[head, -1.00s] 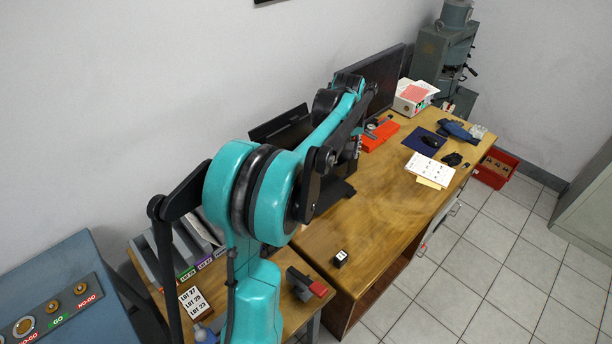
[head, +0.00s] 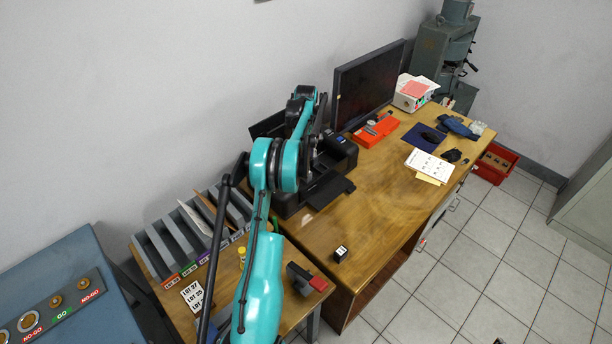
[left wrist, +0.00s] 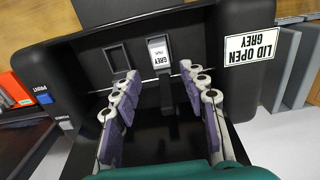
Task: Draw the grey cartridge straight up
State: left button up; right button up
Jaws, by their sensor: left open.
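The grey cartridge (left wrist: 158,50), a pale block with a "GREY" label, sits upright in a slot of the black printer (left wrist: 80,62) in the left wrist view. My left gripper (left wrist: 158,72) is open and points at it. Its two purple-padded fingers are apart, one to each side of the cartridge in the picture, with nothing held between them. I cannot tell how far short of it they are. In the head view the printer (head: 342,150) stands on the desk, partly behind my left arm, and the cartridge is hidden. My right gripper is not in view.
A framed recess (left wrist: 119,60) lies left of the cartridge. A "LID OPEN GREY" label (left wrist: 249,46) is on the printer's right side. A monitor (head: 370,85) stands behind the printer. Grey file dividers (head: 165,245) are at left. The middle of the desk (head: 375,215) is clear.

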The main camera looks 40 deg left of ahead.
pick_arm(q)
notch_tip(320, 180, down, 8)
jog(key=b, duration=0.4)
jog(key=shift+r, duration=0.15)
jog(key=c, duration=0.8)
notch_tip(320, 180, up, 7)
jog(key=p, duration=0.4)
jog(key=shift+r, duration=0.2)
jog(key=shift+c, duration=0.2)
jog(key=shift+f, duration=0.2)
